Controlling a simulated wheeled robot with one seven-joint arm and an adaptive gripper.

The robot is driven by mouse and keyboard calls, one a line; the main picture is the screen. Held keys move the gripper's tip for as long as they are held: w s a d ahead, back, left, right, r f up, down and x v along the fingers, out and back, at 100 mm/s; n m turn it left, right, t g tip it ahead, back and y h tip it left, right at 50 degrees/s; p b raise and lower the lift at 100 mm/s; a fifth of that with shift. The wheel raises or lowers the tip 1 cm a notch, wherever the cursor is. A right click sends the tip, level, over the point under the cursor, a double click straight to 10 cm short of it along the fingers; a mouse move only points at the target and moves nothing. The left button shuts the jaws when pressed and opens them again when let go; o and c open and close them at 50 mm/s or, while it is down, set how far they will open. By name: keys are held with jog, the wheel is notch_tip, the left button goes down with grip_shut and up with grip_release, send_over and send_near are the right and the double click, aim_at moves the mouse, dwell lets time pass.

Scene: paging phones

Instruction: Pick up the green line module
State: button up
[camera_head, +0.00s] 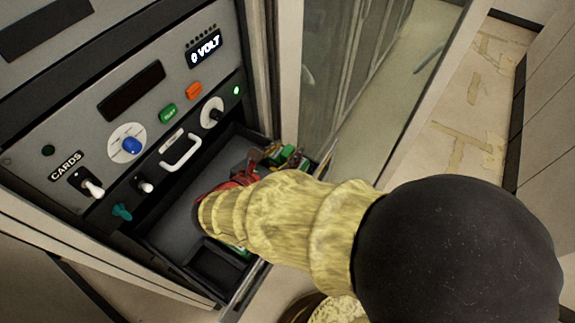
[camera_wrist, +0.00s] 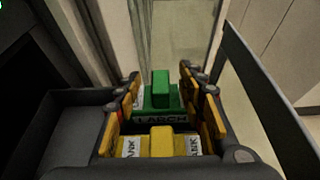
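The green line module (camera_wrist: 160,88) stands in the open drawer in the wrist view, with an upright green grip block and dark lettering on its front edge. A yellow module (camera_wrist: 161,141) with white labels sits nearer the camera. My gripper (camera_wrist: 160,80) is open, with its orange-padded fingers to the left and right of the green module. I see no clear contact with it. In the head view my arm hides most of the gripper, and small green pieces (camera_head: 287,153) show at the drawer's far right.
The open drawer (camera_head: 170,237) extends from a grey cabinet panel with a white handle (camera_head: 181,152), knobs and switches. Its dark side wall (camera_wrist: 258,92) rises close on the right in the wrist view. A glass door (camera_head: 345,80) stands behind the drawer.

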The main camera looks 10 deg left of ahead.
jog(key=shift+c, duration=0.9)
jog(key=c, duration=0.7)
grip_shut()
